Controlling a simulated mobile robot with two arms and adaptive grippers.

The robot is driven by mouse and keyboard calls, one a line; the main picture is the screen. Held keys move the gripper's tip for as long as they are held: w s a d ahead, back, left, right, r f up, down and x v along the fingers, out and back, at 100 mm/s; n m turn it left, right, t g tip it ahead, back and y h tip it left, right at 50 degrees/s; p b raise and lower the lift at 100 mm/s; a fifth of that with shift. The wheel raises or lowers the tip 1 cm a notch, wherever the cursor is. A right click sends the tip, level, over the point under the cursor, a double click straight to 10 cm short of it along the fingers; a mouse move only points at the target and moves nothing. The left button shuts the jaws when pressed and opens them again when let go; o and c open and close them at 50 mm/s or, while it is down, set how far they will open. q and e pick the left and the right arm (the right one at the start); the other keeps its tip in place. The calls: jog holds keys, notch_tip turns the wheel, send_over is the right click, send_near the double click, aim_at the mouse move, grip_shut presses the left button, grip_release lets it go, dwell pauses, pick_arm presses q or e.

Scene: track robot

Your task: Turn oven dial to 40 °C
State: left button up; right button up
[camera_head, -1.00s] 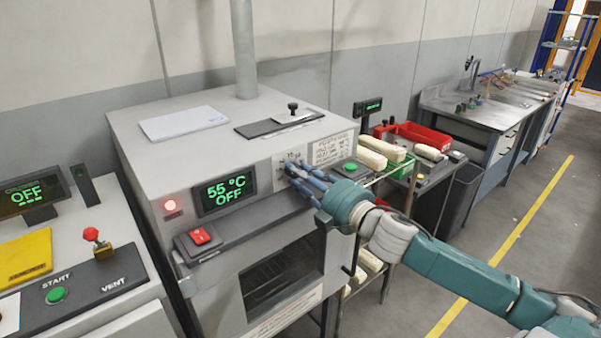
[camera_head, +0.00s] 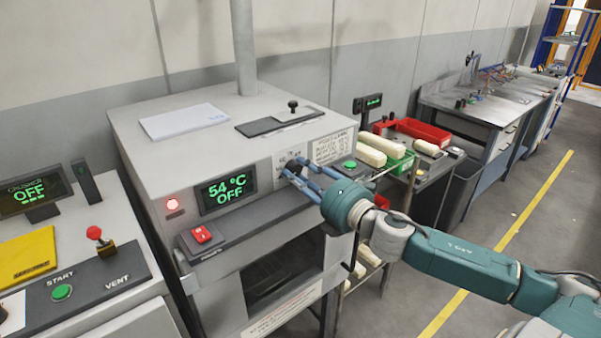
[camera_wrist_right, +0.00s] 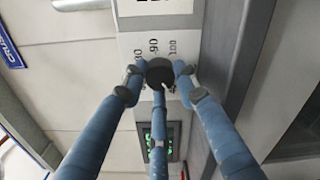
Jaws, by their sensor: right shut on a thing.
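The grey oven (camera_head: 150,160) stands in the middle of the head view. Its display (camera_head: 226,192) reads 54 °C and OFF in green. My right gripper (camera_head: 292,172) is at the oven's front panel, its blue fingers shut on the dial. In the right wrist view the black round dial (camera_wrist_right: 160,72) sits between the three fingers of my right gripper (camera_wrist_right: 158,80). Printed scale marks around it include 90 and 100. The fingers hide part of the dial and scale in the head view. My left gripper is not in view.
A red light (camera_head: 172,205), a red switch (camera_head: 201,234) and a green button (camera_head: 349,164) are on the oven front. At left is a machine with a START button (camera_head: 62,292). A rack with white blocks (camera_head: 384,147) stands right of the oven.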

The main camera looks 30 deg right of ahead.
jog(key=shift+d+r+n, duration=0.1)
jog(key=shift+d+n, duration=0.05)
jog(key=shift+n, duration=0.25)
jog(key=o, duration=1.2)
jog(key=shift+s+f, duration=0.2)
jog(key=shift+s, duration=0.25)
jog(key=s, duration=0.7)
jog(key=s+d, duration=0.1)
jog(key=s, duration=0.3)
jog(key=shift+r, duration=0.15)
